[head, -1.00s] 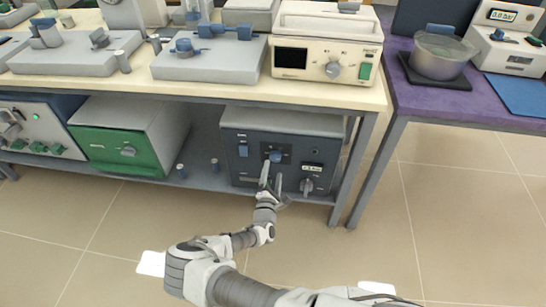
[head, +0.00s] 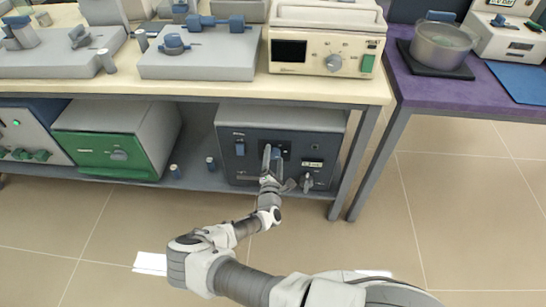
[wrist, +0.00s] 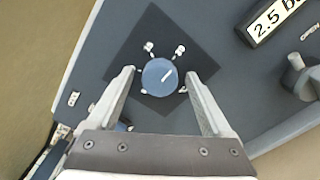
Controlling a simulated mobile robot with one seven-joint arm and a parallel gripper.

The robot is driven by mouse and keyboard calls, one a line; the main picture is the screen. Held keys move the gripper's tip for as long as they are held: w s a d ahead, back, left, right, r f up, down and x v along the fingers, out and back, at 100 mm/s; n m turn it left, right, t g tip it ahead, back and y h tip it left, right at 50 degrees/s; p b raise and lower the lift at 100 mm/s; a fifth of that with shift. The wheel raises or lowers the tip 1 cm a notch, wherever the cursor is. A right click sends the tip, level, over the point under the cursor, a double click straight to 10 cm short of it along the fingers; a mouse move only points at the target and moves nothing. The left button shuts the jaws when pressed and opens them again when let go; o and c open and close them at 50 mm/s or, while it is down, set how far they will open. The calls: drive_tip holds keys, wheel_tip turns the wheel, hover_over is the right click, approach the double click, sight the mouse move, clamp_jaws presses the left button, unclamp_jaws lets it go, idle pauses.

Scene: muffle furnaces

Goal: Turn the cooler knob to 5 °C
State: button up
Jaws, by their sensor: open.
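A dark blue-grey box unit (head: 240,172) stands on the lower shelf. On its front is a round blue knob (wrist: 160,84) with a white pointer line, set on a dark square plate (wrist: 150,28). The pointer aims up and right in the wrist view. In the head view the knob is largely hidden by my gripper (head: 272,154). My gripper is open, with one finger on each side of the knob in the wrist view (wrist: 159,73). Both fingers look apart from it. Small marks ring the knob, too small to read.
A display (wrist: 276,18) reading "2.5 ba…" and a grey lever-like knob (wrist: 298,78) lie to the right on the same front. A green-fronted box (head: 105,150) stands left on the shelf. The bench top (head: 200,87) overhangs above, and a table leg (head: 352,160) is at right.

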clamp_jaws()
idle(0.4)
